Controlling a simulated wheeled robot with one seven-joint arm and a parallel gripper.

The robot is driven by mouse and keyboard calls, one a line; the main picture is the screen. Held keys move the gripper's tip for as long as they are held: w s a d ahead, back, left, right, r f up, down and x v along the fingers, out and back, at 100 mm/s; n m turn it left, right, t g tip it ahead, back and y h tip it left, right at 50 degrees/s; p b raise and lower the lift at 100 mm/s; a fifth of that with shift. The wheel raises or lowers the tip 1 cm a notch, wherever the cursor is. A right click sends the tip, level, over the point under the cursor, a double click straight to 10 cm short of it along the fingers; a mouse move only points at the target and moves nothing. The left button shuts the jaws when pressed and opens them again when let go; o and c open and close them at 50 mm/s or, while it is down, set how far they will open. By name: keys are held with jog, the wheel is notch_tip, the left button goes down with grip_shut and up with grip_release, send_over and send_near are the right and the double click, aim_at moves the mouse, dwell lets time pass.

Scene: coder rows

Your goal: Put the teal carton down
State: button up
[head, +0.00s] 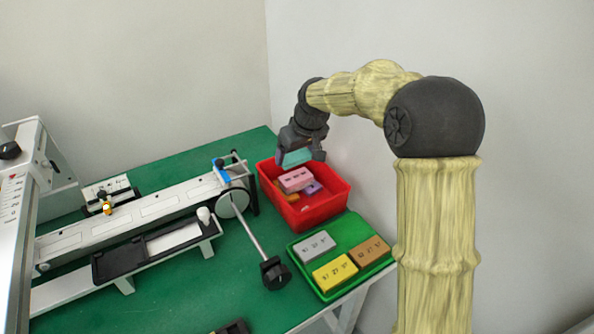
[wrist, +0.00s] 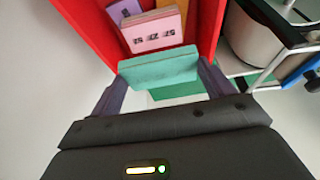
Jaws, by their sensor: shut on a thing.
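The teal carton (head: 297,157) is held between the fingers of my gripper (head: 302,150), above the back edge of the red bin (head: 313,216). In the wrist view the teal carton (wrist: 159,72) sits between the two dark fingers of my gripper (wrist: 160,82), which is shut on it. The red bin (wrist: 209,25) lies just beyond the carton there. A pink carton (head: 296,179) lies in the bin, and it also shows in the wrist view (wrist: 155,32). A purple carton (head: 313,188) and an orange carton (head: 291,197) lie partly hidden near it.
A green tray (head: 322,249) in front of the bin holds a grey carton (head: 314,246), a yellow carton (head: 335,272) and a brown carton (head: 370,251). A white conveyor machine (head: 130,219) with a metal rod stands left of the bin on the green table (head: 185,285).

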aim_at(299, 163)
jog(key=shift+w+d+f, duration=0.1)
jog(key=shift+f, duration=0.15)
jog(key=shift+f+b, duration=0.4)
jog(key=shift+f, duration=2)
jog(key=shift+f, duration=0.55)
jog(key=o, duration=1)
jog(key=shift+c, duration=0.2)
jog(key=shift+r, duration=0.55)
jog(key=p+v, duration=0.1)
jog(key=v, duration=1.1)
jog(key=shift+p, duration=0.3)
